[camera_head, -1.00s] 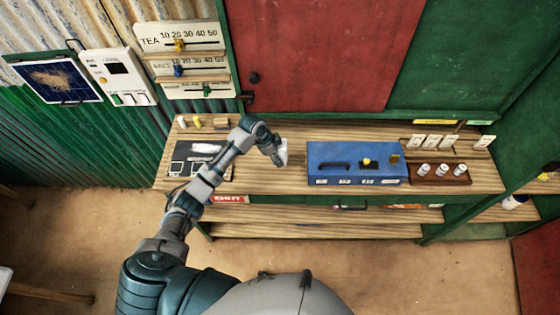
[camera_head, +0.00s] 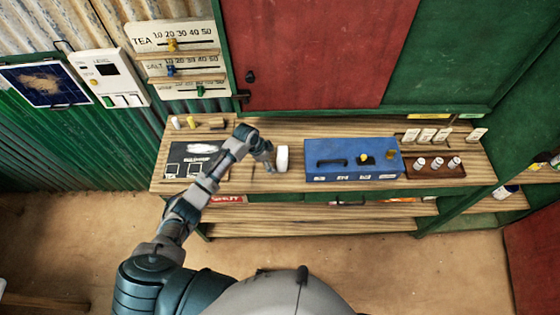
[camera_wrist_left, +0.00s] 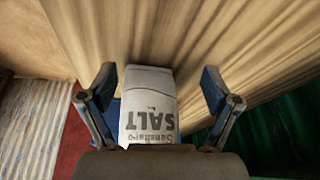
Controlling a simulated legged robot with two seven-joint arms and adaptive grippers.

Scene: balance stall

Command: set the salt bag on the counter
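The white salt bag (camera_head: 283,158) stands upright on the wooden counter (camera_head: 255,181), left of the blue box. My left gripper (camera_head: 270,160) is just left of the bag. In the left wrist view, the salt bag (camera_wrist_left: 149,105) shows its SALT print upside down. There the fingers of my left gripper (camera_wrist_left: 157,82) are spread wide, one on each side of the bag, with a gap on both sides. The bag's underside is hidden. My right gripper is not in view.
The blue box (camera_head: 352,160) stands right of the bag, with a wooden rack of small jars (camera_head: 436,166) beyond it. A dark board (camera_head: 190,160) lies left of my gripper. Small yellow and white pieces (camera_head: 183,123) stand at the back left. Bare counter lies around the bag.

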